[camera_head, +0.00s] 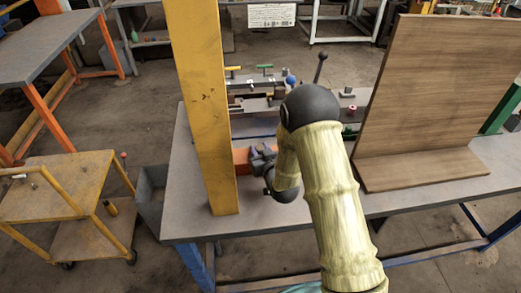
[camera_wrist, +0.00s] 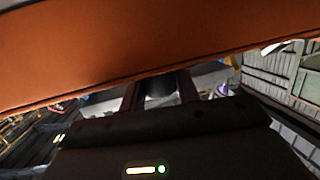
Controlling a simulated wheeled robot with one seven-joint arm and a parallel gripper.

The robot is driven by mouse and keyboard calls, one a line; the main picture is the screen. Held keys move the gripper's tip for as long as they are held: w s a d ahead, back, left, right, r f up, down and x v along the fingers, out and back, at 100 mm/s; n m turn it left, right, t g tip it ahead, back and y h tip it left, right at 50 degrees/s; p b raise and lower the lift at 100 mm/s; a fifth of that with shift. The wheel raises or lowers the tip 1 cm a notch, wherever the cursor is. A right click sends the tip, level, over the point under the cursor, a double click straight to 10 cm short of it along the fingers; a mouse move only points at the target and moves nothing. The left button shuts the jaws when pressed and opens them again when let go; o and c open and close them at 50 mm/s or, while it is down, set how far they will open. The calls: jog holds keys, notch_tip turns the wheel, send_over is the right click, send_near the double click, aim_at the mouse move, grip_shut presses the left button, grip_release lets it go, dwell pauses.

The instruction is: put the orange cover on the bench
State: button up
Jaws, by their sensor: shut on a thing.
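The orange cover (camera_head: 242,163) shows in the head view as a small patch between the yellow post and my gripper. In the wrist view the orange cover (camera_wrist: 120,45) fills the top of the picture, with its dark lower edge running across. My gripper (camera_head: 262,155) is shut on the cover, over the grey bench (camera_head: 187,205). My gripper's fingers (camera_wrist: 160,92) reach up to the cover's edge in the wrist view. The post and my arm hide most of the cover. I cannot tell whether it touches the bench.
A yellow post (camera_head: 205,110) stands at the bench's left part. A wooden upright panel with a foot (camera_head: 430,100) stands at the right. Tools and a machine vise (camera_head: 258,90) are at the back. A yellow cart (camera_head: 65,185) stands left. The bench's front strip is clear.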

jog(key=shift+f, duration=0.1)
jog(key=o, duration=1.1)
jog(key=shift+c, duration=0.2)
jog(key=b+v, duration=0.2)
jog(key=v, duration=1)
